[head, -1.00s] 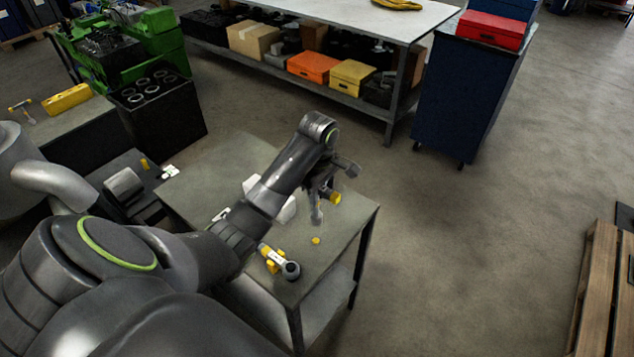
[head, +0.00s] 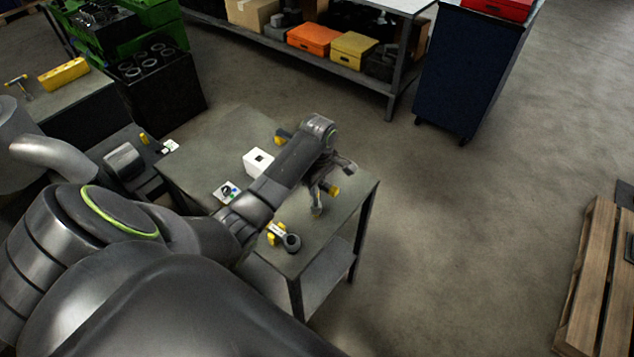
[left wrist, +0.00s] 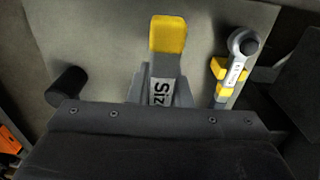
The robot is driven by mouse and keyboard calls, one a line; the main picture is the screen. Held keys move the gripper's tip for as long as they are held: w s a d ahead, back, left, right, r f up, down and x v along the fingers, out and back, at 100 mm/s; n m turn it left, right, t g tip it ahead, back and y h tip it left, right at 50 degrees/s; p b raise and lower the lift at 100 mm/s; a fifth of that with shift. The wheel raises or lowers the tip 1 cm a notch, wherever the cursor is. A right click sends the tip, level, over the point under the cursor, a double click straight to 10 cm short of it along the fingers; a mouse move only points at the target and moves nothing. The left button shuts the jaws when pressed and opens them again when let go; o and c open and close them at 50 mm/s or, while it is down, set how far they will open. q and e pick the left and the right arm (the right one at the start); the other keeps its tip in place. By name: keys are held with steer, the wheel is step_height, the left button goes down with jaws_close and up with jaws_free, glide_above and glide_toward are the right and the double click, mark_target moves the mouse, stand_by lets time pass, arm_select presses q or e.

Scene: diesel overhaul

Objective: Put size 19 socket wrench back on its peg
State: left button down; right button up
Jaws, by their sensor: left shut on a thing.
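My left gripper (head: 318,200) is over the right part of the grey table (head: 215,150). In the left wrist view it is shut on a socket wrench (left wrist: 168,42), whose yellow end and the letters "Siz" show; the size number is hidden. In the head view a yellow part of this wrench (head: 334,190) shows beside the gripper. A second wrench with a round dark head (head: 292,243) rests at yellow supports (head: 271,236) near the table's front edge. It also shows in the left wrist view (left wrist: 237,68). I cannot make out a free peg under the gripper.
A white cube (head: 258,162) and a small white card (head: 227,191) lie on the table. A yellow and dark item (head: 281,138) shows beyond my arm. A blue cabinet (head: 470,75) and wooden pallet (head: 585,275) stand right, with open floor between.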

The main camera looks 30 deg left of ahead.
arm_select(q)
steer(key=shift+f, duration=0.15)
stand_by(0.5)
steer(key=shift+f+b, duration=0.4)
steer(key=shift+f, duration=0.55)
steer(key=c, duration=0.7)
jaws_free()
steer(key=shift+r+p, duration=0.4)
steer(key=shift+r, duration=4.1)
